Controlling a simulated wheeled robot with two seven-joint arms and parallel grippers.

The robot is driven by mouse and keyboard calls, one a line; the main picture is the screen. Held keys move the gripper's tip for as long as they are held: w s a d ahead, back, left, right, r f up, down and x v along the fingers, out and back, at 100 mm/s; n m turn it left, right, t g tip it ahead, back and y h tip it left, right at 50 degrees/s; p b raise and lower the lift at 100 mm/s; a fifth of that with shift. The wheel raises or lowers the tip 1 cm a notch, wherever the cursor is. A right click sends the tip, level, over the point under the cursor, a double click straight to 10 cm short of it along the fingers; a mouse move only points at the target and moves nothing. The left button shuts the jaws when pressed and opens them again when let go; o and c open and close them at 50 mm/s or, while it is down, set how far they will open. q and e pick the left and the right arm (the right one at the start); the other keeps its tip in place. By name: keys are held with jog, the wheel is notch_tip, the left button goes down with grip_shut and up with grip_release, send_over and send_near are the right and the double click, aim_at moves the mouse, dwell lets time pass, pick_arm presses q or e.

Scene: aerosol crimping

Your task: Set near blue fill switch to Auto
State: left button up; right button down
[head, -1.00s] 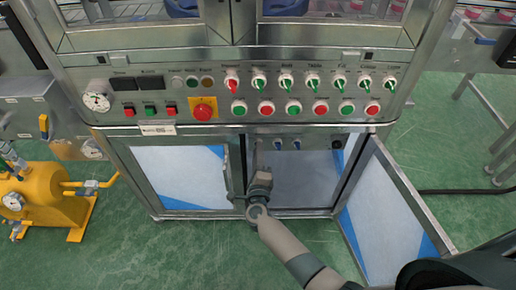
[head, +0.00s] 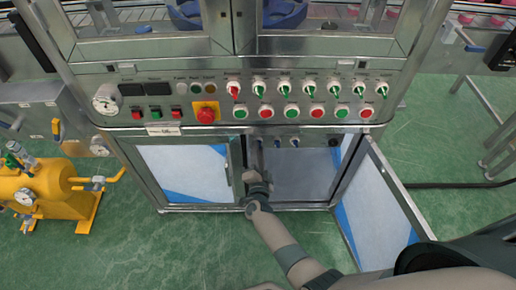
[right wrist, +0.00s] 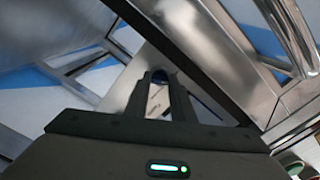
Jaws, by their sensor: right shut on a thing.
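My right gripper (head: 255,145) reaches into the open right-hand compartment of the machine's lower cabinet, up to the inner panel just under the control panel. In the right wrist view its two dark fingers (right wrist: 160,82) are close together around a small blue switch (right wrist: 161,75). In the head view the gripper hides this switch. Two more blue switches (head: 278,142) (head: 294,142) sit in a row to the right of the gripper. I cannot read the held switch's position. My left gripper is not in view.
The control panel (head: 220,90) with several red and green knobs and buttons is above the opening. The right cabinet door (head: 375,205) stands open. The left door (head: 185,172) is closed beside my gripper. A yellow pump (head: 35,190) stands at the left.

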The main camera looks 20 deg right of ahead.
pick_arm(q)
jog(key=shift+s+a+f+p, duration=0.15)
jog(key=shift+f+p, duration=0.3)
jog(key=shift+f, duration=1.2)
pick_arm(e)
jog(key=shift+n, duration=1.4)
jog(key=c, duration=1.8)
grip_release()
